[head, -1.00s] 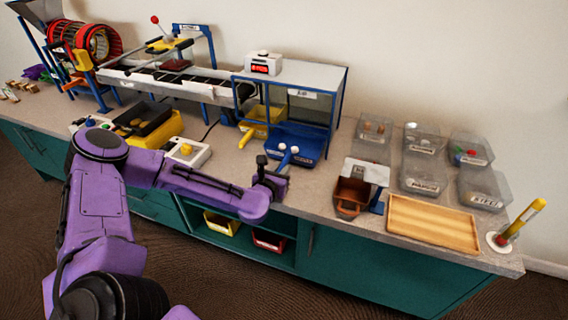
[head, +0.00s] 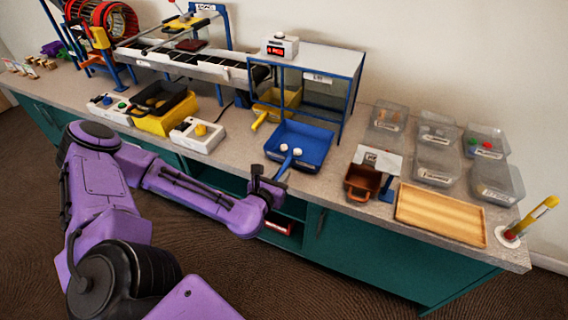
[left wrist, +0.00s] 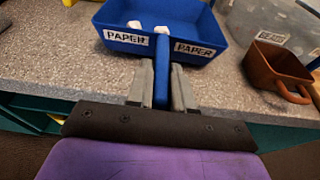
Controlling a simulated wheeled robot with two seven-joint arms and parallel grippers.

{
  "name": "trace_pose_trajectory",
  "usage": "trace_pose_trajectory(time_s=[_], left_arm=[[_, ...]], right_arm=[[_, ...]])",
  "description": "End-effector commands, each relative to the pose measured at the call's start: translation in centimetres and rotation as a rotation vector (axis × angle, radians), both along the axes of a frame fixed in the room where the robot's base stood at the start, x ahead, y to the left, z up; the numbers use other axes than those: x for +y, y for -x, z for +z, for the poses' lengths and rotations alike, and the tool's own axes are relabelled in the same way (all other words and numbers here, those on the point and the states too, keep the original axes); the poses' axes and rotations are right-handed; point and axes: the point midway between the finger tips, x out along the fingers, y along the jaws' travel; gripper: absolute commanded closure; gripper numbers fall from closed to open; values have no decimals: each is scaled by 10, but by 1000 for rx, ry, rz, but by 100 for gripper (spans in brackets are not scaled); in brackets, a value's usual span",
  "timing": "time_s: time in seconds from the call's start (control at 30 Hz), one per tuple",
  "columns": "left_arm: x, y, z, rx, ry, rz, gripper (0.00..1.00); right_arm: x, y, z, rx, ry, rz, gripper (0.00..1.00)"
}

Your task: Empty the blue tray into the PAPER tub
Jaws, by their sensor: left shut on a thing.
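The blue tray (head: 316,138) is at the front of the metal stand, with two small white pieces (head: 297,149) in it. Its rim carries PAPER labels in the left wrist view (left wrist: 125,38). My left gripper (left wrist: 162,92) is shut on the tray's blue handle, which runs between the two fingers. The tray looks about level, and I cannot tell whether it touches the counter. Several clear tubs stand at the right in the head view; their labels are too small to tell which is PAPER. My right gripper is out of view.
A brown bin (head: 361,183) with a handle stands right of the blue tray, then a wooden tray (head: 440,214). The metal stand (head: 318,60) rises behind the blue tray. A yellow tray (head: 268,113) is under it. A yellow post (head: 530,217) stands at the counter's right end.

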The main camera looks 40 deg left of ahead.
Motion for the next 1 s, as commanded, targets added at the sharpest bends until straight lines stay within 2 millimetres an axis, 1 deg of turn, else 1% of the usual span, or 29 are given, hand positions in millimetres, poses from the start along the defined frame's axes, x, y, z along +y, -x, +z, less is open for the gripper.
trace_pose_trajectory(time_s=[0.1, 0.2, 0.47, 0.57, 1.0], left_arm=[[-2, 11, 1, 0, 1, 0, 100], [-4, 16, 1, 0, 1, -1, 100], [-5, 17, 1, -1, 0, -1, 100], [-5, 17, 4, -2, 0, -1, 100], [-4, 17, 46, -2, 0, 0, 100]], right_arm=[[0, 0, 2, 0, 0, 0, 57], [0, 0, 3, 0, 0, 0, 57], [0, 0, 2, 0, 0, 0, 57], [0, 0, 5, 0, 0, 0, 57], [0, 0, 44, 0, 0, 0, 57]])
